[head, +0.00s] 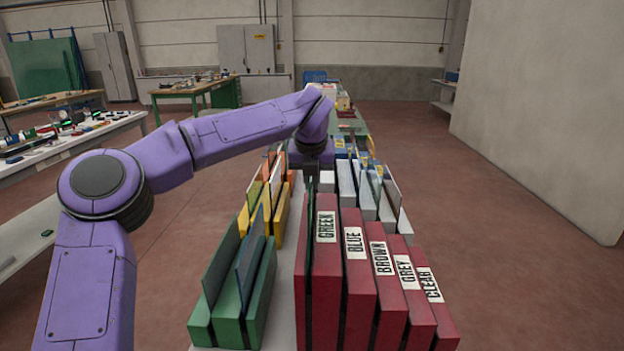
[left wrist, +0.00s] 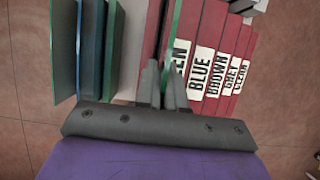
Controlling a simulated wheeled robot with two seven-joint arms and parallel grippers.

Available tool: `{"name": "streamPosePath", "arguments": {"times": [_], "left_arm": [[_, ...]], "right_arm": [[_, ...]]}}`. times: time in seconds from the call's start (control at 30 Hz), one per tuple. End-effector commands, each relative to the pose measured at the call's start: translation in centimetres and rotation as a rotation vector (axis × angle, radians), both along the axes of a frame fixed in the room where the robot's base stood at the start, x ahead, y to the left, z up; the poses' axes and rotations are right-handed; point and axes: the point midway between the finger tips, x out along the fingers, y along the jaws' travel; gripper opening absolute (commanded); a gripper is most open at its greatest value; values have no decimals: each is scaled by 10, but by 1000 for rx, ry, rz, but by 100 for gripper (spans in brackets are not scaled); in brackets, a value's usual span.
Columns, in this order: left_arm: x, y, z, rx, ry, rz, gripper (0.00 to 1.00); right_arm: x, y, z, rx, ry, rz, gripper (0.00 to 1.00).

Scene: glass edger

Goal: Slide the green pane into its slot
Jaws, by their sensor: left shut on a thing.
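The red rack (head: 325,285) stands at the front, with slots labelled GREEN, BLUE, BROWN, GREY and CLEAR. My left gripper (head: 312,178) is over its left part, pointing down. In the left wrist view, its fingers (left wrist: 163,90) are shut on the green pane (left wrist: 173,35), a thin sheet seen nearly edge-on. The pane lines up with the gap between the leftmost red divider (left wrist: 151,30) and the block with the GREEN label (head: 325,227). How deep the pane sits in that gap is hidden. My right gripper is not in view.
A green rack (head: 228,328) left of the red one holds upright panes, one greenish (head: 220,268) and one bluish (head: 249,262). Yellow and white racks (head: 345,182) with more panes stand behind. Floor at the right is clear.

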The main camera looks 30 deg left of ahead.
Motion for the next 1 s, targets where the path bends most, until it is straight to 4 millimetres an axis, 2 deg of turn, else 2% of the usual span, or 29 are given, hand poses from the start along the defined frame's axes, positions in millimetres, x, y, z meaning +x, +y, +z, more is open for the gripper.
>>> {"name": "streamPosePath", "arguments": {"times": [0.57, 0.6, 0.67, 1.0], "left_arm": [[0, 0, -13, -1, -3, -1, 0], [0, 0, -12, -1, -3, -1, 19], [0, 0, -12, -1, -3, -1, 38], [-1, -1, -10, 0, 0, 0, 39]], "right_arm": [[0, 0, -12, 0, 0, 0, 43], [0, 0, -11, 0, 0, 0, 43], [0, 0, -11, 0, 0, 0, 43], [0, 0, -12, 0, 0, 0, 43]]}}
